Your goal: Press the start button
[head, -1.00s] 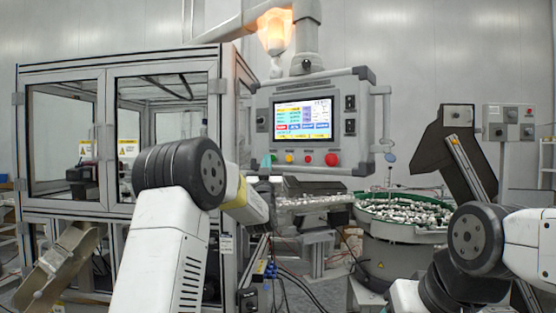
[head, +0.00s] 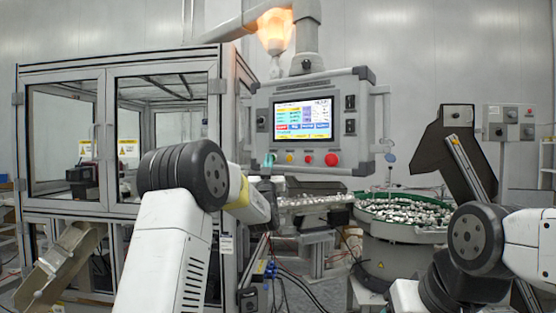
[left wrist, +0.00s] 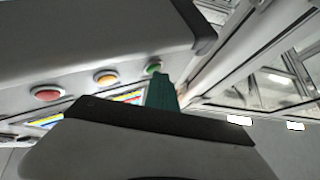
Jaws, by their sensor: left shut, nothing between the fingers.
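The control panel (head: 350,88) hangs from an overhead arm, with a lit screen and a row of buttons below it. The green button, likely the start button, shows in the left wrist view (left wrist: 153,66), left of an orange (head: 290,158) and a red button (head: 307,159) in the head view. My left gripper (head: 268,161) is shut and empty, its teal tip at the panel's lower left by the green button. In the left wrist view the teal fingers (left wrist: 161,92) reach up just below that button; I cannot tell if they touch. My right gripper is out of view.
A larger red knob (head: 332,160) is at the row's right. A framed glass enclosure (head: 110,60) stands at left. A feeder track (head: 315,201) and a green-rimmed bowl of caps (head: 400,232) lie below and right of the panel.

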